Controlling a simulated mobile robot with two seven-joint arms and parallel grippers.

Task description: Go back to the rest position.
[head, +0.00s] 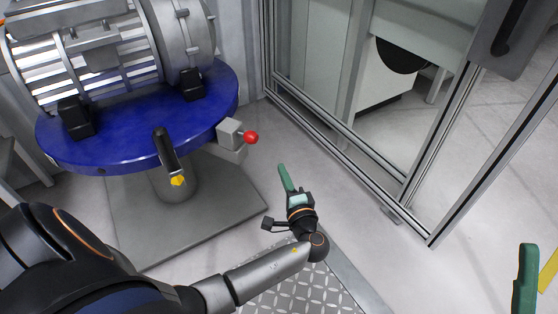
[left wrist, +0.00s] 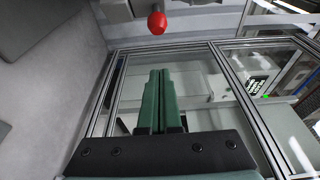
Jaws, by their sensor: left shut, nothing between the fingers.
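My left gripper (head: 286,179) has green fingers and hangs over the floor between the blue round table and the glass-panelled frame. Its fingers are shut with nothing between them. In the left wrist view the two green fingers (left wrist: 158,100) lie side by side, touching. Part of my right gripper (head: 525,280) shows as a green finger at the lower right edge of the head view; the rest of it is cut off, so its opening is hidden.
The blue round table (head: 130,145) carries the metal drive unit (head: 110,50) at the upper left. A red ball knob (head: 251,137) juts from a grey box near its edge. An aluminium frame (head: 345,170) with clear panels stands to the right. Floor between is clear.

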